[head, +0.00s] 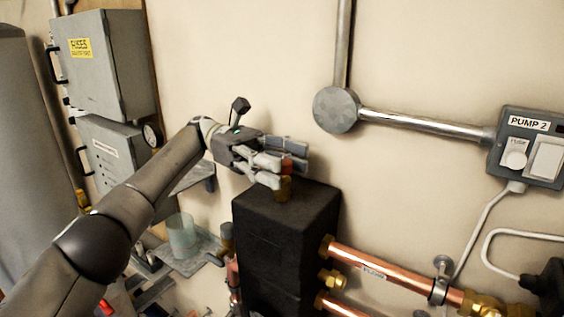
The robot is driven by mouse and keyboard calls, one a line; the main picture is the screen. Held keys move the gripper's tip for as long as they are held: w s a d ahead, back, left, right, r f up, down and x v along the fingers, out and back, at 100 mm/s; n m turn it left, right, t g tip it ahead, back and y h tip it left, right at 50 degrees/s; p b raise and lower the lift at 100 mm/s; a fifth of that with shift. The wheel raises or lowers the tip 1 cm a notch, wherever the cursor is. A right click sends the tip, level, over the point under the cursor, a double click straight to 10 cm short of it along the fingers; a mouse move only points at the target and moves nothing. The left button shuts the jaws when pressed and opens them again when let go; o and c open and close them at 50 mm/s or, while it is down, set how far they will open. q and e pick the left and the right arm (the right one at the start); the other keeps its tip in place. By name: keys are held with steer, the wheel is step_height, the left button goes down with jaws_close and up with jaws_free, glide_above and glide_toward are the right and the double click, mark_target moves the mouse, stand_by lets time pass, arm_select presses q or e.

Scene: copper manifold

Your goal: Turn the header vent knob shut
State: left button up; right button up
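The header is a black box-shaped block (268,238) standing against the wall, with copper pipes leaving its right side. On its top stands a small brass vent fitting (284,189) with a red vent knob (287,164). My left gripper (289,172) reaches in from the left at knob height, with its fingers on either side of the knob. The fingers partly hide the knob, and I cannot tell whether both press on it. The knob's turn position is not readable. My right gripper is not in view.
A round grey conduit box (336,109) and a Pump 2 switch box (530,147) are on the wall. Grey cabinets (103,65) hang at the left. A shelf with a clear cup (182,235) is left of the header.

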arm_select(q)
steer(key=shift+a+f+n+t+h, duration=0.1)
steer(key=shift+n+t+h, duration=0.3)
steer(key=shift+t, duration=0.1)
steer(key=shift+n+t+h, duration=0.6)
steer(key=shift+n+t, duration=0.1)
steer(key=shift+t, duration=0.2)
steer(key=shift+t, duration=0.3)
